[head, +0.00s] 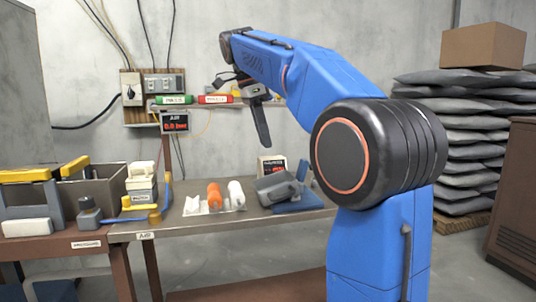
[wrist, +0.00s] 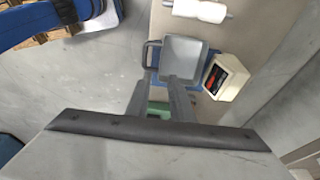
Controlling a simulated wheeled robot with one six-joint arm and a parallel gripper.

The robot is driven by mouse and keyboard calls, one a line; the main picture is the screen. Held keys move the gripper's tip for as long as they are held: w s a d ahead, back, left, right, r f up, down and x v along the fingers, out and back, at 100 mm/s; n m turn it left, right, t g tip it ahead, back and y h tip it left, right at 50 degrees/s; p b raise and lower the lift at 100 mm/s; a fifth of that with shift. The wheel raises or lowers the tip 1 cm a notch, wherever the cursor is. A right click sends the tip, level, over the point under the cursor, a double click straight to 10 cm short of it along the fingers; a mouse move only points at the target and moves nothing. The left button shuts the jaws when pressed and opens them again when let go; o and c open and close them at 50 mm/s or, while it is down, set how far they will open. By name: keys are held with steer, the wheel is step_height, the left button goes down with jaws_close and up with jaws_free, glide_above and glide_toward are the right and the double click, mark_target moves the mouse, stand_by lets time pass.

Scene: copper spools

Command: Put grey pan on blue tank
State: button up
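The grey pan (head: 277,188) sits at the right end of the metal table, with its open side tilted up. It also shows in the wrist view (wrist: 183,62), with a dark handle loop at its left. A blue piece (head: 300,204) lies under and beside the pan; in the wrist view its blue edge shows around the pan (wrist: 215,52). I take it for the blue tank, but its shape is mostly hidden. My gripper (head: 264,143) hangs high above the table, pointing down and clear of the pan. In the wrist view, its fingers (wrist: 161,78) are apart, with nothing held between them.
A grey bin (head: 95,190) and yellow-handled items fill the left. A wall panel with cables is behind.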

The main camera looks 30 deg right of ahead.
steer(key=s+a+f+n+t+y, duration=0.1)
steer(key=s+a+f+n, duration=0.2)
steer(key=s+f+n, duration=0.4)
steer(key=s+a+f+n+t+y, duration=0.1)
steer(key=s+a+f+n+t, duration=0.1)
steer(key=s+f+n, duration=0.5)
steer(key=s+a+f+n+t+y, duration=0.1)
steer(key=s+a+f+n, duration=0.3)
steer(key=s+f, duration=0.9)
step_height(320, 180, down, 8)
steer(key=n+t, duration=0.1)
steer(key=n, duration=0.1)
steer(key=shift+s+a+n, duration=0.15)
steer(key=shift+a+n, duration=0.2)
steer(key=shift+n, duration=0.05)
steer(key=shift+s+f+t, duration=0.2)
steer(key=shift+f+t, duration=0.1)
steer(key=shift+f, duration=0.05)
steer(key=shift+c, duration=1.2)
